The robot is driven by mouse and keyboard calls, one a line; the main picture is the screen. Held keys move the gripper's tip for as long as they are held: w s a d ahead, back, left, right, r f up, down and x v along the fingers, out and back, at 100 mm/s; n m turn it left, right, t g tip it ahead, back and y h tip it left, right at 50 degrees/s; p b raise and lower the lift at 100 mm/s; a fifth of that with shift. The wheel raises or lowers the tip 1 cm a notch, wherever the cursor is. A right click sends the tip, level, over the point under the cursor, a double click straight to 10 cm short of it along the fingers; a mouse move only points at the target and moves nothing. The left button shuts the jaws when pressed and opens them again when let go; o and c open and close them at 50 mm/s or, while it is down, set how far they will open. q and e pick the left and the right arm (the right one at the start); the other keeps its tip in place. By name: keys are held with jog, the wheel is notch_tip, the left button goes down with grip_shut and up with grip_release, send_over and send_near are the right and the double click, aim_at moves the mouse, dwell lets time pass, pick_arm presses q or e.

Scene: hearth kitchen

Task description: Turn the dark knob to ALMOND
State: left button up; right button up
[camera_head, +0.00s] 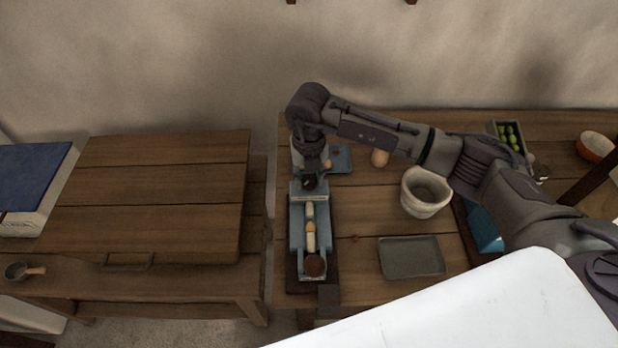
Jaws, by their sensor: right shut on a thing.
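A blue-grey device (296,232) stands on a dark base near the left end of the right-hand table. Its dark knob (309,183) is at the far end, mostly hidden beneath my right gripper (312,171). My right gripper points down there and is shut on the knob. No ALMOND mark can be read at this size, and the knob's setting cannot be told. My left gripper is not in view.
A white pot (424,196), a grey tray (411,257) and a wooden piece (379,158) stand right of the device. A box of green things (510,138) and an orange bowl (597,147) are farther right. Another wooden table (150,195) is at left, across a gap.

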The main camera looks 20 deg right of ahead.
aim_at(309, 180)
jog(key=shift+m, duration=0.7)
jog(key=o, duration=1.1)
jog(key=shift+o, duration=0.2)
notch_tip(309, 180, up, 12)
